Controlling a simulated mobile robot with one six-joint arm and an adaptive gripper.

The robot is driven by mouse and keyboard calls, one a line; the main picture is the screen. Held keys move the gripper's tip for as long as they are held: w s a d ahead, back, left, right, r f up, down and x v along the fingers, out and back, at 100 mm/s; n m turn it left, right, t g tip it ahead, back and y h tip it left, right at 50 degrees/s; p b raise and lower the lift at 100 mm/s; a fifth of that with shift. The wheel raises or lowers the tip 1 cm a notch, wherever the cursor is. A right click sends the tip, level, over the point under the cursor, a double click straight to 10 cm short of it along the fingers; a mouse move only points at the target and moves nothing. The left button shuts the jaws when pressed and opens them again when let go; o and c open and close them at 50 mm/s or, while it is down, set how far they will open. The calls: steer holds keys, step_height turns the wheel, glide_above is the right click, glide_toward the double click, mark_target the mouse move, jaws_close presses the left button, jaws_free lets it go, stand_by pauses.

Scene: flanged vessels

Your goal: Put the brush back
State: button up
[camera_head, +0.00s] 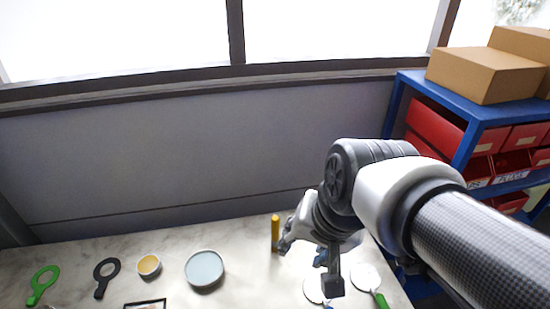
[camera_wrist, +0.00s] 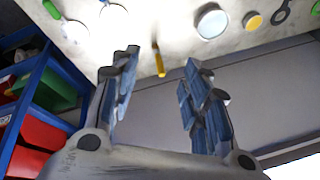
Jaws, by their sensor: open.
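A slim yellow upright handle (camera_head: 275,233), which appears to be the brush, stands near the back edge of the pale table; its bristles cannot be made out. It also shows in the wrist view (camera_wrist: 160,62), beyond and between my spread fingers, touching neither. My gripper (camera_head: 303,252) is open and empty, just right of the yellow handle in the head view. Its blue-padded fingers show wide apart in the wrist view (camera_wrist: 158,85). My arm hides part of the table. Where the brush belongs cannot be told.
Left on the table (camera_head: 235,235) are a grey-blue round dish (camera_head: 204,269), a small yellow-topped cup (camera_head: 148,266), a black ring tool (camera_head: 105,276) and a green one (camera_head: 42,284). Right are white discs with handles (camera_head: 365,277). A blue shelf (camera_head: 467,148) with red bins stands right; a wall is behind.

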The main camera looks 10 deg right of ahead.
steer(key=s+d+n+h, duration=0.1)
steer(key=s+n, duration=0.4)
steer(key=s, duration=0.3)
steer(key=shift+d+f+n, duration=0.2)
steer(key=shift+f+n, duration=0.1)
steer(key=shift+f, duration=0.1)
steer(key=shift+w, duration=0.1)
step_height(320, 180, down, 10)
steer(key=b, duration=1)
steer(key=shift+f, duration=0.2)
